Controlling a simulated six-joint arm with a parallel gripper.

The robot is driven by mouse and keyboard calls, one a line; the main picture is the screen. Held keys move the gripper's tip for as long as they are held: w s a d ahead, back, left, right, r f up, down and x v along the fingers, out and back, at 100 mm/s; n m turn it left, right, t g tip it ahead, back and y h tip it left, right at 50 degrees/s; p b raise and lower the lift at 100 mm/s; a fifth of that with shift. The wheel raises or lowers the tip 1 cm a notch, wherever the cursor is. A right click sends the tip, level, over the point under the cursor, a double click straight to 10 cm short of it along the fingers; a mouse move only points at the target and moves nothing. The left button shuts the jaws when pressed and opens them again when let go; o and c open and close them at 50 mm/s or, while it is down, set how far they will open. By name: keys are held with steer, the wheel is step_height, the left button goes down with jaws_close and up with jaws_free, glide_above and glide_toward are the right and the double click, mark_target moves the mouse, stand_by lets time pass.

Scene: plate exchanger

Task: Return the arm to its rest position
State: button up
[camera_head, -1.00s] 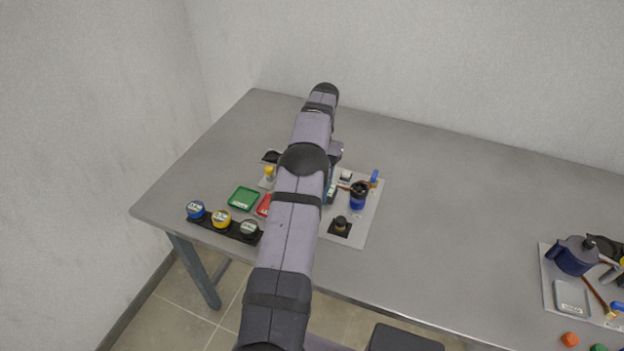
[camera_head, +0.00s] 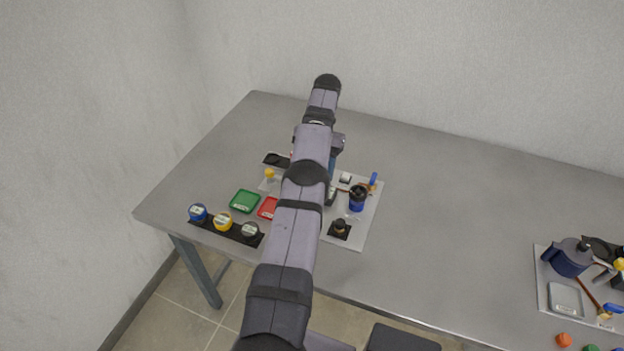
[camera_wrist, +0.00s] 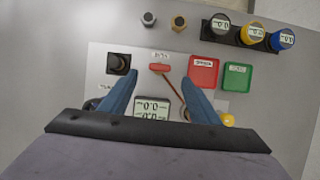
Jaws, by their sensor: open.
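My gripper (camera_wrist: 161,94) is open and empty in the wrist view. Its two blue fingers stand apart above the grey board (camera_wrist: 97,82), with a dark-framed digital display (camera_wrist: 152,108) visible between them. A red-ended lever (camera_wrist: 160,69) lies just beyond the fingertips. In the head view my arm reaches over the board (camera_head: 349,238) on the table and hides part of it. The gripper is mostly hidden behind the arm there.
A red tray (camera_head: 268,207), a green tray (camera_head: 244,200) and a black rack (camera_head: 240,232) with round gauges lie left of my arm. A dark blue cup (camera_head: 357,203) and a black knob (camera_head: 340,229) stand right. A second board (camera_head: 543,283) is far right; table between is bare.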

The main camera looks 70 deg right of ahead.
steer(key=w+a+r+n+g+h, duration=0.1)
steer(key=w+a+r+n, duration=0.15)
steer(key=w+a, duration=0.55)
steer(key=w+a+r+n+h, duration=0.15)
steer(key=w+a+n, duration=0.35)
steer(key=w, duration=0.6)
steer(key=w+a+r+n, duration=0.2)
steer(key=w+a+n, duration=0.1)
steer(key=a, duration=1.2)
steer(key=s+a+f+n+h, duration=0.1)
steer(key=s+a+n, duration=0.3)
steer(key=a, duration=0.6)
steer(key=s+a+f+n+t+h, duration=0.1)
steer(key=s+a+f+n, duration=0.2)
steer(key=s+a, duration=0.6)
steer(key=shift+s+a+n, duration=0.2)
steer(key=shift+a+n, duration=0.15)
steer(key=shift+a, duration=0.7)
